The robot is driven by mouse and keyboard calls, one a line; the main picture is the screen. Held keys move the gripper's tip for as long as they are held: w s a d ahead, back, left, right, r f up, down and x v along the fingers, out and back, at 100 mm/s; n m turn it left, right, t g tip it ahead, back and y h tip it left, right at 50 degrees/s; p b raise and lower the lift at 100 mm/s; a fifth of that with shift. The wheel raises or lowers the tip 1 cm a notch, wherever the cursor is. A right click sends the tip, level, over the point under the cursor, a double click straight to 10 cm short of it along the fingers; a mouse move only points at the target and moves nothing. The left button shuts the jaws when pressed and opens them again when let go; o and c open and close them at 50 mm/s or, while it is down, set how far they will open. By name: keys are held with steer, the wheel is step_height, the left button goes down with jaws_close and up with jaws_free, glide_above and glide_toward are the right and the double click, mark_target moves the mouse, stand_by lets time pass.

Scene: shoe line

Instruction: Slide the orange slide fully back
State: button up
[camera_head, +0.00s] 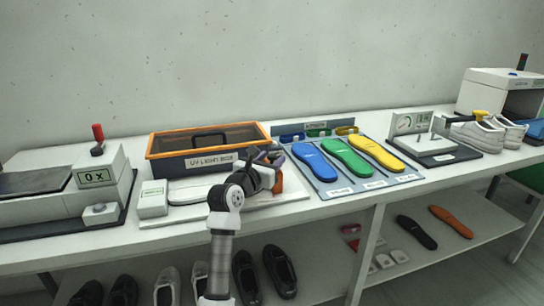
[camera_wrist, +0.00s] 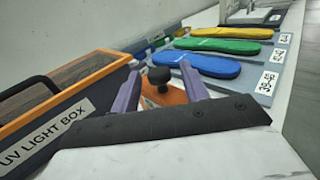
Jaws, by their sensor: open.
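The orange slide (camera_wrist: 176,97) shows in the wrist view as an orange part with a round black knob (camera_wrist: 159,75) standing up from it. My gripper (camera_wrist: 160,84) has its two purple fingers apart, one on each side of the knob. I cannot tell whether either finger touches it. In the head view my gripper (camera_head: 264,157) is over the right end of a white base board (camera_head: 295,190), and an orange part of the slide (camera_head: 278,183) shows beside it. My arm and gripper hide most of the slide there.
The UV light box (camera_head: 198,161), with orange rim and black handle, stands close on the left. Blue (camera_head: 314,161), green (camera_head: 346,156) and yellow (camera_head: 377,153) insoles lie on a tray to the right. A small white box (camera_head: 153,199) sits at the board's left end.

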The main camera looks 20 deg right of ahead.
steer(key=shift+w+d, duration=0.45)
steer(key=shift+w, duration=0.05)
jaws_close()
